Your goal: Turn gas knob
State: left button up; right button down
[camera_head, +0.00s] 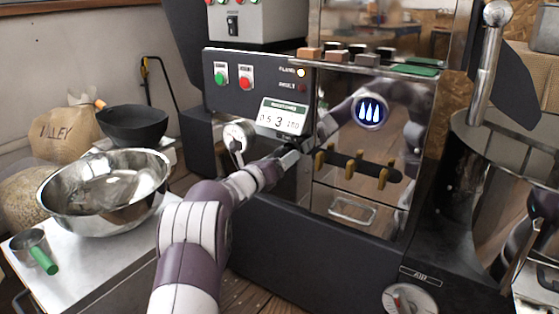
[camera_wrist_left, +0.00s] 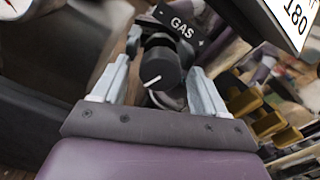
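The gas knob (camera_wrist_left: 158,68) is a round black knob with a white pointer line, under a black GAS label (camera_wrist_left: 182,28) in the left wrist view. The pointer line is tilted. My left gripper (camera_wrist_left: 155,85) is open, with one grey finger on each side of the knob. I cannot tell whether either finger touches it. In the head view my left gripper (camera_head: 290,155) is at the front of the roaster, below the digital display (camera_head: 283,117), and the knob is hidden there. My right gripper is not in view.
A gauge (camera_head: 238,135) sits left of the gripper. Brass levers (camera_head: 350,168) are to its right. A steel bowl (camera_head: 105,190), a black bowl (camera_head: 132,124) and a green-handled scoop (camera_head: 38,255) are at the left. The roaster's dark front (camera_head: 300,245) lies below the arm.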

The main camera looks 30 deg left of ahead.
pick_arm(q)
jog(key=shift+s, duration=0.1)
jog(key=s+a+p, duration=0.1)
jog(key=s+p, duration=0.4)
jog(key=s, duration=0.7)
jog(key=shift+s, duration=0.25)
